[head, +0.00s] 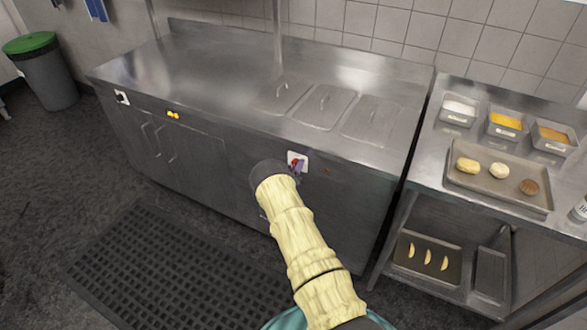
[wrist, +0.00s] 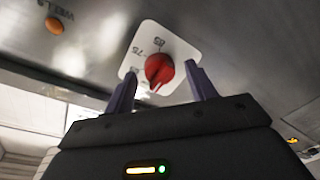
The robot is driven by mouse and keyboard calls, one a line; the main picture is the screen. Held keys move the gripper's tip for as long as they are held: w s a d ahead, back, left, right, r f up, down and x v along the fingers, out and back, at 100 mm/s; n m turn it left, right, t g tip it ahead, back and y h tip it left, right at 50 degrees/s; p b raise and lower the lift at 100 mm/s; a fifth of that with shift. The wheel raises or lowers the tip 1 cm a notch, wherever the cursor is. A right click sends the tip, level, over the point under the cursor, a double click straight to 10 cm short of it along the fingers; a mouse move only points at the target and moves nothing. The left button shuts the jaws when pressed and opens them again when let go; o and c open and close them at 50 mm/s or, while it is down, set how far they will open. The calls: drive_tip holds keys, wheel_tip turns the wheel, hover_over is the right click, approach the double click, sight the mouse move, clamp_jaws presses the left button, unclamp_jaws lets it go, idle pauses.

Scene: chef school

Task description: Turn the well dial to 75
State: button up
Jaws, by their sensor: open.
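The well dial is a red knob (wrist: 158,68) on a white plate (wrist: 148,36) with printed numbers, one of which reads 75. In the wrist view the print appears upside down. The knob has a ridge, but I cannot tell which number it points to. My gripper (wrist: 158,88) is open, with one purple finger on each side of the knob. The right finger is close to the knob; I cannot tell whether it touches. In the head view the red knob (head: 296,164) shows on the counter front, and my arm's wrist hides most of the gripper.
An orange lamp (wrist: 54,25) beside a WELLS label sits near the dial. The steel counter (head: 200,65) has several lidded wells (head: 324,106). A steel table (head: 425,165) with trays stands at right. A black mat (head: 165,265) covers floor in front.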

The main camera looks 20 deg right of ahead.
drive_tip(key=c, duration=1)
drive_tip(key=shift+f+m+b, duration=0.1)
drive_tip(key=shift+m+b, duration=0.2)
drive_tip(key=shift+b, duration=0.05)
drive_tip(key=m+h+b, duration=0.1)
drive_tip(key=m+b, duration=0.8)
drive_tip(key=m, duration=0.1)
drive_tip(key=m+g+h+b, duration=0.1)
drive_tip(key=m+b, duration=0.9)
drive_tip(key=shift+f+m, duration=0.15)
drive_tip(key=shift+m, duration=0.15)
